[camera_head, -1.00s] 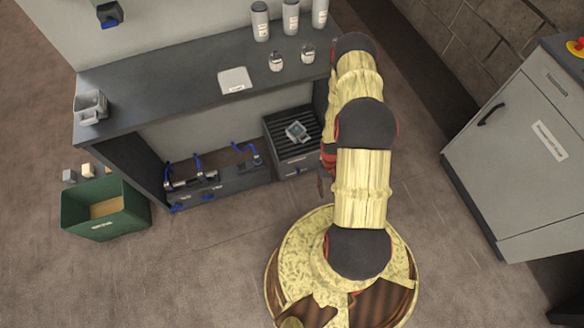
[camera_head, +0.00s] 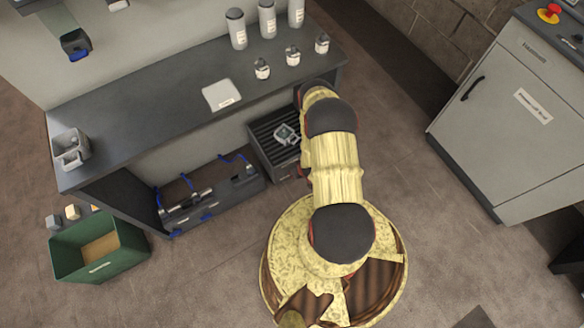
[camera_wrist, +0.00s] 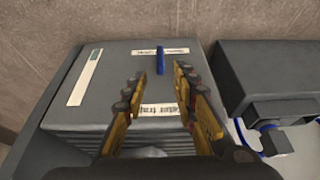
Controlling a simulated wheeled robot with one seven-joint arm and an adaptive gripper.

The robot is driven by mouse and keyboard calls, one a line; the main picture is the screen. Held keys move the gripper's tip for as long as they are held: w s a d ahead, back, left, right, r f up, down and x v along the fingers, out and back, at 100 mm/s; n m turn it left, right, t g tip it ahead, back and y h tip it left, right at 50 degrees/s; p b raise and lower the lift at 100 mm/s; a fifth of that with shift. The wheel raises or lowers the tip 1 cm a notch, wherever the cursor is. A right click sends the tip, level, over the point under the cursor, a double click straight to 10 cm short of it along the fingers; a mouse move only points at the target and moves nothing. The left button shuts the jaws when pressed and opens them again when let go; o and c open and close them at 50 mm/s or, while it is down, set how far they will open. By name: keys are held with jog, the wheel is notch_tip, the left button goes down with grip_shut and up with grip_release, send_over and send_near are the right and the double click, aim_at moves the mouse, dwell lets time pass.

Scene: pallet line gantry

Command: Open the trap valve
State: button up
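A blue lever (camera_wrist: 160,60), which looks like the trap valve handle, stands upright in the picture on the grey trap box (camera_wrist: 120,65) in the wrist view. A small white label sits behind it, and another label partly reading "trap" shows between my fingers. My gripper (camera_wrist: 158,82) is open and empty, its two fingers apart on either side of the lever's line. The lever is just beyond the fingertips, and I cannot tell whether they touch it.
A dark unit with blue hoses (camera_head: 212,204) stands left of the box; a dark housing (camera_wrist: 265,75) shows right in the wrist view. The bench (camera_head: 150,105) overhangs them. A green bin (camera_head: 125,255) is at left, a grey cabinet (camera_head: 500,125) at right.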

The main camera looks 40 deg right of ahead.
jog(key=b+x, duration=0.3)
jog(key=x, duration=0.4)
jog(key=shift+f, duration=0.1)
jog(key=shift+c, duration=0.4)
grip_shut()
